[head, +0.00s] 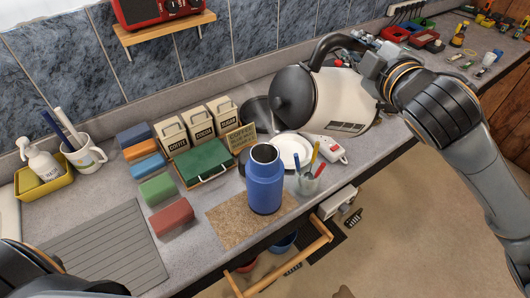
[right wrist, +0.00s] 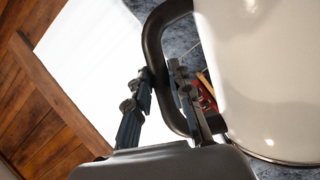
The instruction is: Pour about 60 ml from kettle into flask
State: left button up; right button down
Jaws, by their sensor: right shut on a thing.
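The blue flask (head: 264,188) stands upright and open-mouthed on a cork mat (head: 228,228) near the counter's front edge. The cream kettle (head: 345,98) with a dark lid is held in the air above and to the right of the flask. It is tilted, its lid side facing left. No stream of liquid shows. My right gripper (head: 368,62) is shut on the kettle's black handle, which also shows between the fingers in the right wrist view (right wrist: 158,98). Of my left arm only dark links show at the bottom left; its gripper is out of view.
A green case (head: 203,163), canisters (head: 198,128) and coloured blocks (head: 170,215) stand left. A wooden rail (head: 290,262) juts out below the counter edge.

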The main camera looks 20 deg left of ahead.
aim_at(343, 78)
jog(key=shift+s+a+r+n, duration=0.15)
jog(key=shift+s+r, duration=0.05)
jog(key=shift+r, duration=0.2)
jog(key=shift+s+a+r+n, duration=0.15)
jog(key=shift+r, duration=0.2)
jog(key=shift+s+a+r+n+t, duration=0.5)
jog(key=shift+s+r, duration=0.1)
jog(key=shift+r, duration=0.2)
jog(key=shift+f+b, duration=0.1)
jog(key=shift+b, duration=0.2)
jog(key=w+d+f+m+g+p, duration=0.1)
jog(key=w+d+f+m+p, duration=0.1)
jog(key=w+d+f+p, duration=0.1)
jog(key=shift+w+f+m+g, duration=0.15)
jog(key=shift+w+m+g, duration=0.15)
jog(key=shift+m+g, duration=0.1)
jog(key=shift+f, duration=0.1)
jog(key=shift+w+d+r+m+p, duration=0.1)
jog(key=shift+w+r+m+p, duration=0.15)
jog(key=shift+p, duration=0.4)
jog(key=shift+w+d+f+m+g+p, duration=0.1)
jog(key=shift+w+d+m+g+p, duration=0.25)
jog(key=shift+p, duration=0.35)
jog(key=shift+f, duration=0.15)
jog(key=shift+a, duration=0.1)
